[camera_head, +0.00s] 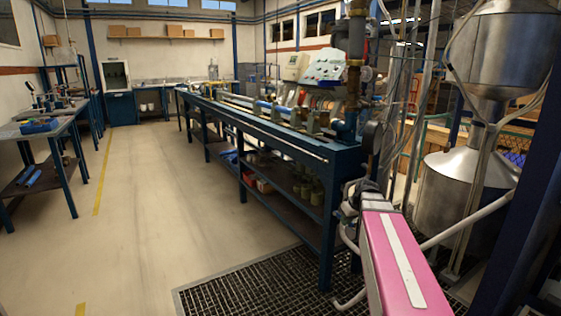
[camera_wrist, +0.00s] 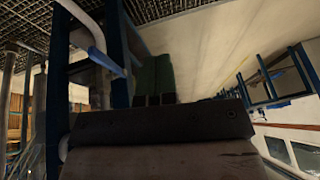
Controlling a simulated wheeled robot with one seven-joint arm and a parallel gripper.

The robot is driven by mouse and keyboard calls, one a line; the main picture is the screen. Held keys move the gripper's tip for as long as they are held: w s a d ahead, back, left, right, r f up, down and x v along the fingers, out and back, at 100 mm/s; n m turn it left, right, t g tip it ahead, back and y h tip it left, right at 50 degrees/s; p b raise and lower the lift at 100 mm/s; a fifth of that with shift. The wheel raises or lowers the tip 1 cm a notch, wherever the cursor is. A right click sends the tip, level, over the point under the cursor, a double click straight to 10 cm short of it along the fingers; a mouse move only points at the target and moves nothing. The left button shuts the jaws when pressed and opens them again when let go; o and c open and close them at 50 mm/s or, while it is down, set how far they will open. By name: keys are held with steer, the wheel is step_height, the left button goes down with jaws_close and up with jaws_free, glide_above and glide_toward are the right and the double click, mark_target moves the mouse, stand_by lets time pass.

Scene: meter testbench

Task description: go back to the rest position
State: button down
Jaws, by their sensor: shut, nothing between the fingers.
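My gripper (camera_wrist: 154,75) shows in the wrist view above the dark wrist block. Its two dark greenish fingers lie side by side with nothing visible between them. The picture there is tilted, with floor, grating and bench legs around the fingers. I cannot make out the gripper clearly in the head view. The long blue test bench (camera_head: 281,139) runs from the middle distance to the near right, with pipes and meters along its top.
A floor grating (camera_head: 240,290) lies at the near end of the bench. Metal tanks (camera_head: 455,205) and hanging hoses stand at the right. A side table (camera_head: 30,130) with tools stands at the left. The pale floor (camera_head: 150,220) between is clear.

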steer(key=s+a+f+m+g+h, duration=0.1)
steer(key=s+a+f+m, duration=0.1)
steer(key=s+f, duration=0.5)
steer(key=s+a+f+m+g+h, duration=0.2)
steer(key=s+a+f+m, duration=0.1)
steer(key=s+a+f, duration=0.2)
steer(key=s+f, duration=0.2)
steer(key=s, duration=0.1)
steer(key=shift+s, duration=0.25)
